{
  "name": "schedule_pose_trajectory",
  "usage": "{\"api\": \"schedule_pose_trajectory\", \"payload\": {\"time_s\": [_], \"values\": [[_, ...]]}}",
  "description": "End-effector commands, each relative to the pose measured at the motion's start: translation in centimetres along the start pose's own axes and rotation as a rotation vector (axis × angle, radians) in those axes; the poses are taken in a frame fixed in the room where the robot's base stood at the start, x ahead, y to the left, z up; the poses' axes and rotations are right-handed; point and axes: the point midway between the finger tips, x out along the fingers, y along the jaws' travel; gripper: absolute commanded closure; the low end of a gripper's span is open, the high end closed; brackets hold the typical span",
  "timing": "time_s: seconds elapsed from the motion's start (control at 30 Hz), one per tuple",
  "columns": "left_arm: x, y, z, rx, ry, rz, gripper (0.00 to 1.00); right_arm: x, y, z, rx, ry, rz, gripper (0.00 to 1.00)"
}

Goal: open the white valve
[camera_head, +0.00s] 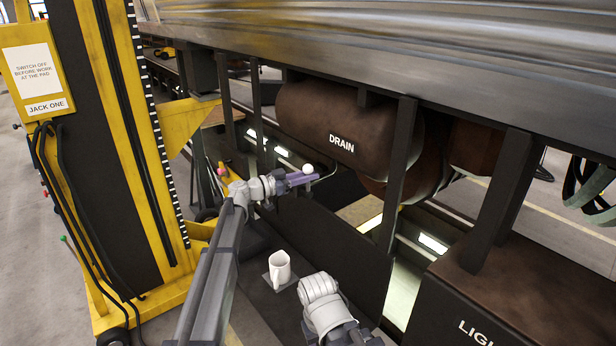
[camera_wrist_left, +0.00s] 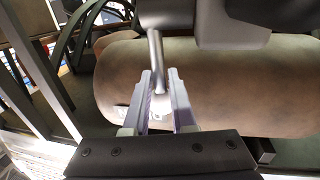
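The white valve knob (camera_head: 308,168) is a small ball at the tip of my left gripper (camera_head: 302,179), below the tank marked DRAIN (camera_head: 318,118). In the left wrist view, a grey rod (camera_wrist_left: 156,50) runs down to the pale knob (camera_wrist_left: 160,104), which lies between the two purple fingers of my left gripper (camera_wrist_left: 160,84). These fingers stand apart on either side of it; firm contact is not clear. My right arm's wrist shows at the bottom of the head view, but its fingers are out of sight.
The yellow jack (camera_head: 165,215) stands at left. Dark posts (camera_head: 397,170) hang from the railcar (camera_head: 420,50).

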Motion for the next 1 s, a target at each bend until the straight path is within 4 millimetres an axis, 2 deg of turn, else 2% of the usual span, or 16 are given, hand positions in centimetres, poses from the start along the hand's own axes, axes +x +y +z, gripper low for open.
{"api": "schedule_pose_trajectory", "payload": {"time_s": [0.03, 0.17, 0.2, 1.0], "values": [[-0.01, 0.01, -0.01, 0.000, 0.000, 0.000, 0.84, 0.00, 0.00, 0.00, 0.000, 0.000, 0.000, 0.50], [-0.01, 0.00, -0.02, 0.000, 0.001, 0.000, 0.99, 0.00, 0.00, 0.00, 0.000, 0.000, 0.000, 0.50], [-0.02, 0.00, -0.04, -0.001, 0.001, 0.000, 1.00, -0.01, 0.00, 0.00, 0.000, 0.000, 0.000, 0.50], [-0.01, -0.15, -0.18, -0.003, 0.006, -0.003, 1.00, -0.06, 0.01, 0.00, 0.000, 0.000, 0.000, 0.50]]}}
